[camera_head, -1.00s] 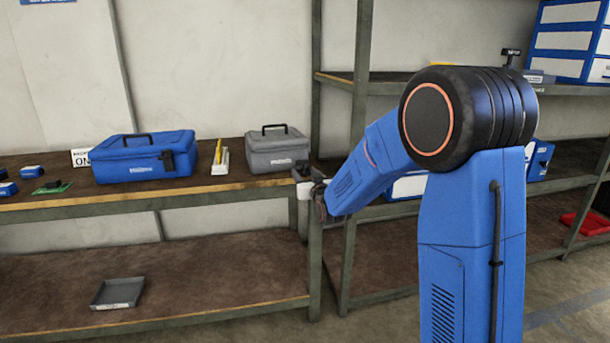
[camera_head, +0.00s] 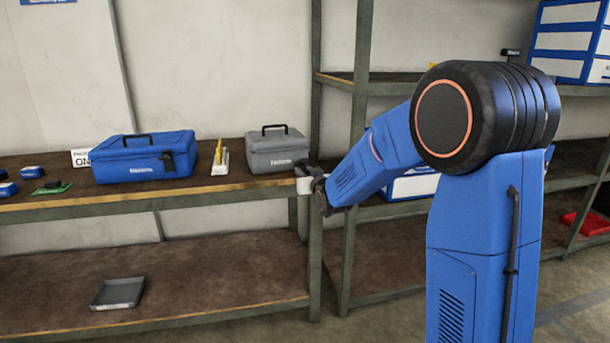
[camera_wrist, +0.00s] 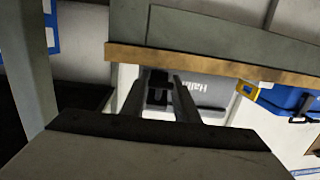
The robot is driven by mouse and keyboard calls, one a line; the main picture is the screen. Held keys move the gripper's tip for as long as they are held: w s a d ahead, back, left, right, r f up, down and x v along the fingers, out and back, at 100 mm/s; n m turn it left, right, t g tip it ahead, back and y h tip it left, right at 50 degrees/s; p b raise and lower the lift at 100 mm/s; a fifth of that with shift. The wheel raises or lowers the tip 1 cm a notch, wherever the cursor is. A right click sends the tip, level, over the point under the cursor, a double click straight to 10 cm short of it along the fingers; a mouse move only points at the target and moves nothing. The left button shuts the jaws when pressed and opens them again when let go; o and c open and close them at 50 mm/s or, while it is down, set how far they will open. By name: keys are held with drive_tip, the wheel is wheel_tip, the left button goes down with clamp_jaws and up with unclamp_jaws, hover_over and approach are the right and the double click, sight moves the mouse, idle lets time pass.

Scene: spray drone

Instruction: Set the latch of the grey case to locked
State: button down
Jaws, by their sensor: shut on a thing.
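The grey case (camera_head: 276,152) stands on the workbench near its right end, lid shut and handle up. In the wrist view the grey case (camera_wrist: 208,90) appears upside down, with its printed front partly behind my gripper. My gripper (camera_wrist: 160,92) has a finger on each side of a small dark piece, the latch (camera_wrist: 158,88), at the case's front, and is shut on it. In the head view my gripper (camera_head: 305,180) is at the case's front right corner, mostly hidden by my wrist. The latch is hidden there, and I cannot tell its setting.
A blue case (camera_head: 143,160) stands to the left on the workbench, with a white holder (camera_head: 220,162) between the two cases. A shelf post (camera_head: 358,130) rises close beside my forearm. A grey tray (camera_head: 117,293) lies on the lower shelf.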

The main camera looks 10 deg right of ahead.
sight(304, 161)
drive_tip(key=shift+r+g, duration=1)
drive_tip(key=shift+g, duration=0.4)
drive_tip(key=shift+r, duration=0.1)
drive_tip(key=shift+w+r+g, duration=0.2)
drive_tip(key=shift+r+g, duration=0.25)
drive_tip(key=shift+g, duration=0.35)
drive_tip(key=shift+w+r+g, duration=0.15)
drive_tip(key=shift+r+g, duration=0.3)
drive_tip(key=shift+g, duration=0.35)
drive_tip(key=shift+w+r+g+h, duration=0.25)
drive_tip(key=shift+r+g, duration=0.25)
drive_tip(key=shift+g, duration=0.3)
drive_tip(key=shift+w+r+g+h, duration=0.15)
drive_tip(key=shift+w+r+g, duration=0.25)
drive_tip(key=shift+g, duration=0.4)
drive_tip(key=shift+w+a+r+g, duration=0.1)
drive_tip(key=shift+w+r+g, duration=0.15)
drive_tip(key=shift+g, duration=0.35)
drive_tip(key=shift+w+r+g, duration=0.15)
drive_tip(key=shift+r+g, duration=0.1)
drive_tip(key=shift+g, duration=0.35)
drive_tip(key=c, duration=1.4)
unclamp_jaws()
drive_tip(key=shift+o, duration=0.2)
